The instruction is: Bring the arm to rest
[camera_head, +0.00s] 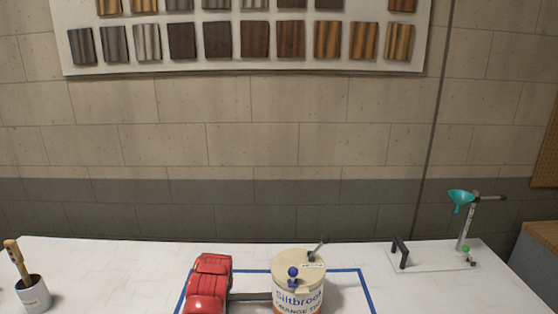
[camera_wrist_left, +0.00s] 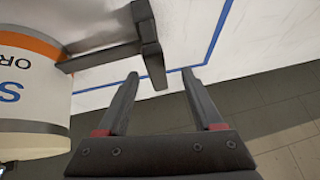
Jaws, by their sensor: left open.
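My left gripper (camera_wrist_left: 160,76) is open in the left wrist view, with its two dark fingers spread apart. The end of a dark T-shaped handle (camera_wrist_left: 148,45) shows between the fingertips, and no finger visibly presses on it. I cannot tell its depth relative to the tips. The handle sticks out from the side of a paint can (camera_wrist_left: 32,75) with an orange and white label. In the head view the can (camera_head: 298,290) stands upright on the table. A red arm part (camera_head: 209,285), likely my left arm, is beside it; its fingers are hidden. My right gripper is out of view.
Blue tape (camera_head: 365,288) outlines an area of the white table (camera_head: 110,275) around the can. A cup with a brush (camera_head: 33,293) stands at left. Wood samples hang on the wall.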

